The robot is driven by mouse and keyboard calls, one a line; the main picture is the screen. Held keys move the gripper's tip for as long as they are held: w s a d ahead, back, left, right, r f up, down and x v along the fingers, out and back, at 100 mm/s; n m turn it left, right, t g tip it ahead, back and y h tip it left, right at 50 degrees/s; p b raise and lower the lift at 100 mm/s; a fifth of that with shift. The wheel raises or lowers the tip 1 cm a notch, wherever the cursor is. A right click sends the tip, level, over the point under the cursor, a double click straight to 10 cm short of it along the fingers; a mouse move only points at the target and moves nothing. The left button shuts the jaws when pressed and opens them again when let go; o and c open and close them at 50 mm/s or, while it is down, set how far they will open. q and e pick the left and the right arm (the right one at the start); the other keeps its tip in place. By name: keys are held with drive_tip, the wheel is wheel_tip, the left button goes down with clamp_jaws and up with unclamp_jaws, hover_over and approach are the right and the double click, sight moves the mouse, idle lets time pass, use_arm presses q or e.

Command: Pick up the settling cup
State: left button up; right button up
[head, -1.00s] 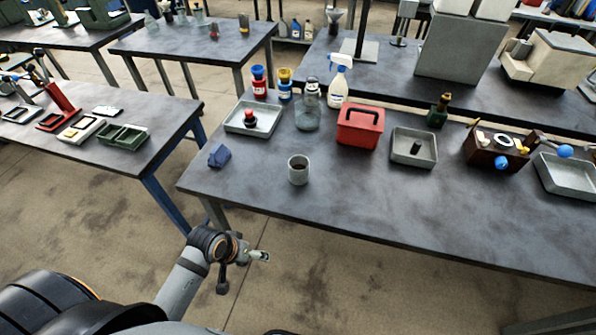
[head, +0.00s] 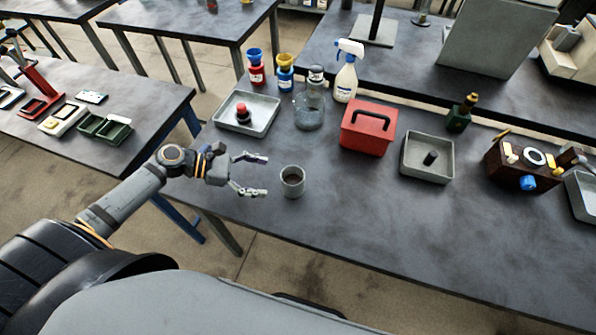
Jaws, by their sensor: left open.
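The settling cup (head: 292,182) is a small grey cup standing upright near the front left part of the dark table. My left gripper (head: 266,174) is just left of the cup, its two fingers spread open and pointing at it. The fingertips look close to the cup's side but not around it. Nothing is between the fingers. My right gripper is not in this view.
Behind the cup stand a grey tray (head: 247,127) with a red-topped item, a glass jar (head: 309,112), a spray bottle (head: 346,78) and a red box (head: 367,133). Another grey tray (head: 427,170) lies to the right. The table in front of the cup is clear.

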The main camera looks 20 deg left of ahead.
sight(295, 182)
use_arm(q)
drive_tip(key=d, duration=0.3)
drive_tip(key=shift+s+d+f, duration=0.1)
drive_tip(key=shift+s+f, duration=0.05)
drive_tip(key=shift+f, duration=0.25)
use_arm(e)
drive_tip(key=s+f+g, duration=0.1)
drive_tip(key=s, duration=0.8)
use_arm(q)
drive_tip(key=shift+w+d+f+b, duration=0.3)
drive_tip(key=shift+w+d+f, duration=0.2)
drive_tip(key=shift+w+d, duration=0.15)
drive_tip(key=shift+d, duration=0.1)
drive_tip(key=shift+w+d+f, duration=0.1)
drive_tip(key=shift+d, duration=0.25)
drive_tip(key=x, duration=0.4)
drive_tip(key=shift+w+f+p, duration=0.1)
drive_tip(key=shift+w+p, duration=0.15)
drive_tip(key=shift+p, duration=0.05)
drive_tip(key=shift+s, duration=0.1)
drive_tip(key=shift+a, duration=0.1)
drive_tip(key=c, duration=1.5)
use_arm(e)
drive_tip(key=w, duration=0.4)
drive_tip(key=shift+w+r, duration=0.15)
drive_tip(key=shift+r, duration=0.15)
